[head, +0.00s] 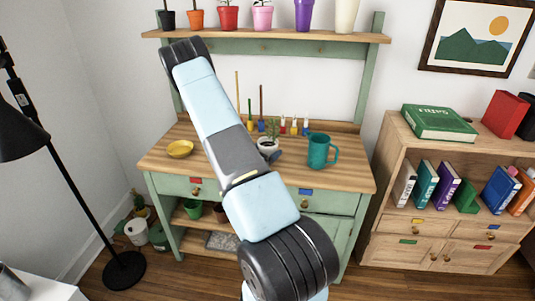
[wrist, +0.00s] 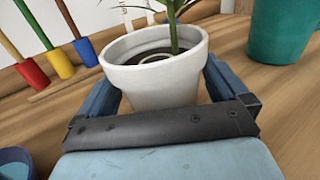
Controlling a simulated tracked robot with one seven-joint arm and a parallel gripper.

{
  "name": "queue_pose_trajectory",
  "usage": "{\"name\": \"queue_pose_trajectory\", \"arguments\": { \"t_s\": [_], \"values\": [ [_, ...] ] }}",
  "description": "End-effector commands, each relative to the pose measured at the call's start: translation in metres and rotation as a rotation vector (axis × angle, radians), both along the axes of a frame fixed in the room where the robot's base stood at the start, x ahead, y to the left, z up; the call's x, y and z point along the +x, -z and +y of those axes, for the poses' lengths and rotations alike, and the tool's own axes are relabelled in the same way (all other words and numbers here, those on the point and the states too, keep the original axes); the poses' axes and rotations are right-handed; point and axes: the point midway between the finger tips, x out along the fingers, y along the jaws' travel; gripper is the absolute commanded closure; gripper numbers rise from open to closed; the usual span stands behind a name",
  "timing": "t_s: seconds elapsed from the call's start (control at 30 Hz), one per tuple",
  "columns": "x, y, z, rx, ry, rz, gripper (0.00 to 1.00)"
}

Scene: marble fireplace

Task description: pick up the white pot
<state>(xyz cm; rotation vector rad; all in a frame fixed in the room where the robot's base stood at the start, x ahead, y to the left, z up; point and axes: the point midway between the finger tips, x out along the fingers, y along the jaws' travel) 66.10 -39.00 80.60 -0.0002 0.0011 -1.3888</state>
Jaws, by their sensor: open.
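A small white pot (head: 267,145) with a green plant stands on the wooden top of the green workbench (head: 355,180). The arm partly hides it in the head view. In the wrist view the white pot (wrist: 155,85) fills the middle, upright, with dark soil and a plant stem. My gripper (wrist: 157,88) is open, with one blue finger on each side of the pot. The fingers reach around its body below the rim. I cannot tell whether either finger touches it. In the head view my gripper (head: 271,156) is mostly hidden by my arm.
A yellow bowl (head: 180,149) is at left. The upper shelf (head: 290,35) holds several pots, including a tall cream one (head: 346,15).

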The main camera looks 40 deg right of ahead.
Motion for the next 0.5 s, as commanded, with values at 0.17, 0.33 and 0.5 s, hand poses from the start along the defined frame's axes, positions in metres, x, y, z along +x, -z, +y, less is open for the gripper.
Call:
{"name": "queue_pose_trajectory", "arguments": {
  "t_s": [0.17,0.33,0.5],
  "values": [
    [-0.0001,-0.0002,0.0001,0.000,0.000,0.000,0.11],
    [-0.0001,-0.0002,0.0002,0.000,0.000,0.000,0.28],
    [0.0000,-0.0002,0.0002,-0.001,0.000,0.000,0.44]
  ]
}}
